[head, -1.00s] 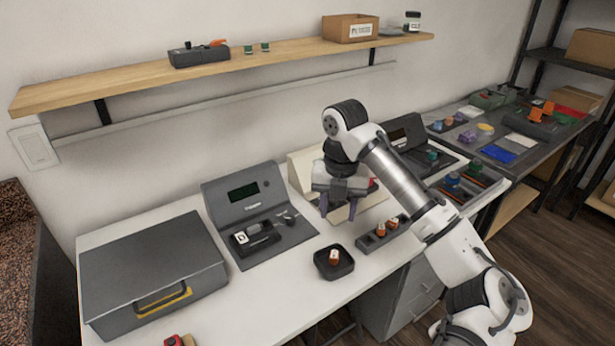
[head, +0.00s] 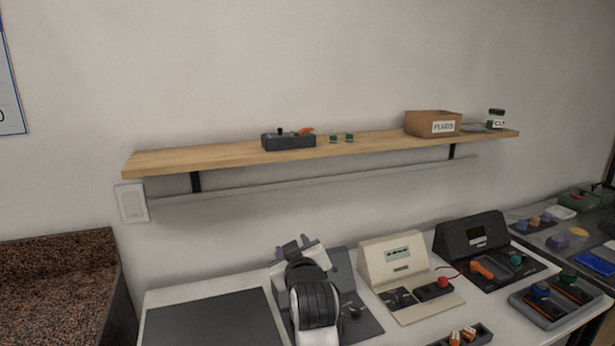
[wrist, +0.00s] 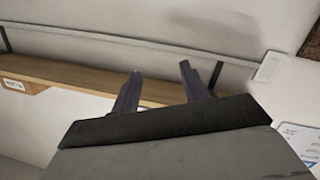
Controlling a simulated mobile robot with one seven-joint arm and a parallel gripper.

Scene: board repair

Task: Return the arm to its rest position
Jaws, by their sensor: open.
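My arm is folded up in the lower middle of the head view, in front of a grey device (head: 343,268) on the bench. My gripper (head: 293,243) is at the top of the arm, raised above the bench and pointing toward the wall. In the wrist view my gripper (wrist: 158,82) shows two dark fingers spread apart with nothing between them. Beyond the fingers are the wooden shelf (wrist: 90,83) and the pale wall. My gripper is open and empty. The lower part of the arm is out of view.
The wall shelf (head: 350,148) holds a dark tool block (head: 288,142), a cardboard box (head: 432,123) and a jar (head: 496,118). A cream device (head: 395,262) and a black device (head: 472,237) stand right of my arm.

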